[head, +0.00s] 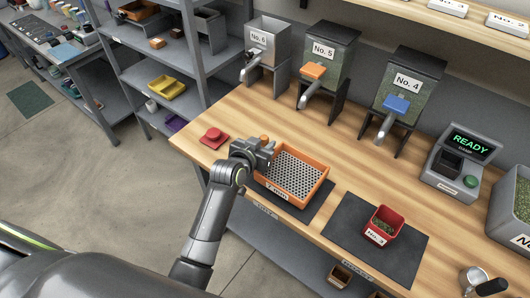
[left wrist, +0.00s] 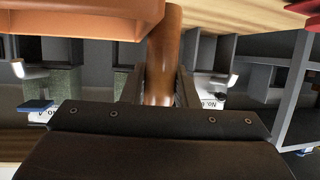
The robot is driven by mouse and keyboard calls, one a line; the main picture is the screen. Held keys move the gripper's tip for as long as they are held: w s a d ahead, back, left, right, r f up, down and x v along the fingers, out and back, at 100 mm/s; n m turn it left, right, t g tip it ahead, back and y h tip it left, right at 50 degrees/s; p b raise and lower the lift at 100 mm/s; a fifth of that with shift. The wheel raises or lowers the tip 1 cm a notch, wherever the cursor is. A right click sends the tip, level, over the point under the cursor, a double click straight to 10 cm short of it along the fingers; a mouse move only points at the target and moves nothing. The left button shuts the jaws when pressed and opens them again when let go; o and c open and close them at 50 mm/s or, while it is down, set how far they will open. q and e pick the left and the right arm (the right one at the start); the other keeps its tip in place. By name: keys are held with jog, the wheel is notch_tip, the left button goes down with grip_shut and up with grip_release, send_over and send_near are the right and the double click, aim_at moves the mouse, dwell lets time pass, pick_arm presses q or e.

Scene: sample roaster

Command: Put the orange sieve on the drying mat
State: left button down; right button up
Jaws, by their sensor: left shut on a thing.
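The orange sieve (head: 318,188), with a grey perforated mesh and a "7 mm" label, is over a dark mat (head: 318,209) near the table's front edge. I cannot tell whether it touches the mat. My left gripper (head: 264,152) is at the sieve's left end, shut on its handle. In the left wrist view the brownish-orange handle (left wrist: 165,60) runs between the fingers, and the sieve's body (left wrist: 70,25) fills the upper left. A second dark mat (head: 410,243) lies to the right with a red "No. 3" container (head: 383,226) on it. The mats' edge labels are too small to read. My right gripper is out of view.
A red button (head: 213,136) stands left of my gripper. Dispensers No. 6 (head: 267,45), No. 5 (head: 328,55) and No. 4 (head: 408,85) stand at the back. A "READY" scale (head: 455,165) and a round metal scoop (head: 474,281) are right. Bare wood lies behind the mats.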

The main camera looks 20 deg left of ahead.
pick_arm(q)
notch_tip(320, 180, down, 3)
jog(key=shift+f, duration=0.3)
jog(key=c, duration=1.1)
grip_release()
jog(key=shift+c, duration=0.2)
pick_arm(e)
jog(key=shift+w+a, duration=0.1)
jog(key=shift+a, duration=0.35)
pick_arm(q)
jog(key=shift+r, duration=0.2)
jog(key=shift+s+a, duration=0.1)
jog(key=shift+s, duration=0.2)
jog(key=b+v, duration=0.1)
jog(key=v, duration=1)
jog(key=shift+s, duration=0.2)
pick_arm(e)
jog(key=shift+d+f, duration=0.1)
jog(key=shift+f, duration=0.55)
